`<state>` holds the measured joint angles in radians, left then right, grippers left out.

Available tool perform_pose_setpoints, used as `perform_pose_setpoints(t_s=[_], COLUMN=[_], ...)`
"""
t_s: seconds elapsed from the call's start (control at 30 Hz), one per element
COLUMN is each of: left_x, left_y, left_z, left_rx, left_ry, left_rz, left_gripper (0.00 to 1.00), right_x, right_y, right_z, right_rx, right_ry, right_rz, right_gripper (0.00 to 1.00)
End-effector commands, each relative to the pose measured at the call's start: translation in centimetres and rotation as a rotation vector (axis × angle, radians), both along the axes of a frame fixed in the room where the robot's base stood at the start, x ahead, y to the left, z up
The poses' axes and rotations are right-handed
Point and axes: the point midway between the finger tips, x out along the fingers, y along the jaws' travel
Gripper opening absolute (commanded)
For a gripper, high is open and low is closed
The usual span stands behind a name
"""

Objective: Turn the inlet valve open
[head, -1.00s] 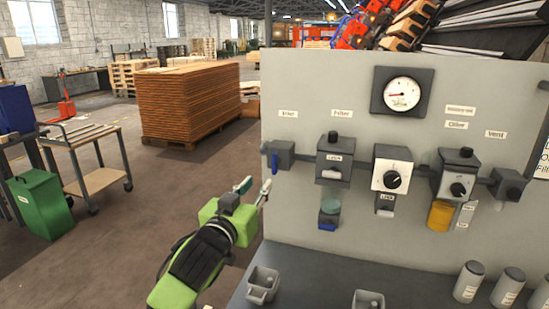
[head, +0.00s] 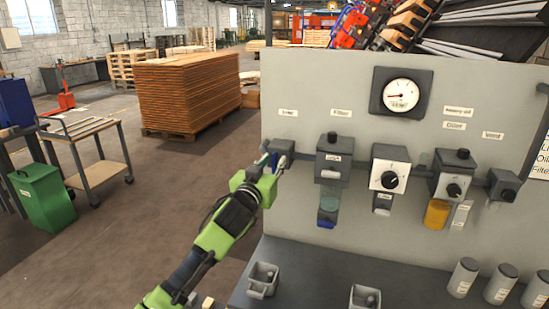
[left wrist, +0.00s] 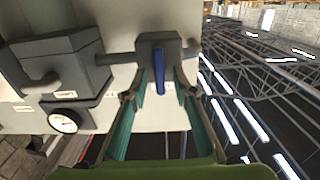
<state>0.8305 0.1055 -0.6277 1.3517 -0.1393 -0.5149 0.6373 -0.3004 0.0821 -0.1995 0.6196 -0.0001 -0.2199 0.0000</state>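The inlet valve (head: 284,147) is a dark grey block at the left end of the pipe on the grey panel, under a small label. In the left wrist view the valve body (left wrist: 152,42) shows with its blue lever (left wrist: 159,72) in front. My left gripper (head: 268,168) is at the valve. In the wrist view the gripper (left wrist: 161,86) is open, with one teal finger on each side of the lever and gaps to it. In the head view the fingers mostly hide the lever. My right gripper is not in view.
To the right along the pipe are the filter unit (head: 333,165), a regulator with a dial (head: 389,170) and the oiler (head: 448,180). A gauge (head: 401,92) is above. A grey bin (head: 263,279) stands on the shelf below.

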Motion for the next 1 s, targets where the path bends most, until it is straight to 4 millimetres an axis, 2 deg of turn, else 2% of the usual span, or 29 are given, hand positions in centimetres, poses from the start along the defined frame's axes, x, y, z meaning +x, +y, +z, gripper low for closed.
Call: perform_pose_setpoints(t_s=[0.2, 0.57, 0.6, 0.7, 1.0], left_x=[1.4, 1.6, 1.6, 1.6, 1.6], left_y=[-0.5, -0.6, -0.6, -0.5, -0.5], left_z=[0.1, 0.0, 0.0, 0.0, 0.0], left_rx=[0.002, 0.001, 0.001, 0.001, 0.01], left_ry=[0.0, 0.0, 0.0, 0.001, -0.002], left_rz=[0.0, 0.0, 0.0, 0.0, 0.0], left_gripper=[0.26, 0.26, 0.23, 0.0, 0.0], right_x=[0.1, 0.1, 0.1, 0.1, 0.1], right_y=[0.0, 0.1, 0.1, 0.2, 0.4], right_z=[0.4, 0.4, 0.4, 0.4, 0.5], right_rx=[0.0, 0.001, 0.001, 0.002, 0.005], right_ry=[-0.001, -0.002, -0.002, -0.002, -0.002], right_rz=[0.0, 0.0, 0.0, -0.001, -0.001], right_gripper=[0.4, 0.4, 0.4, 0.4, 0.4])
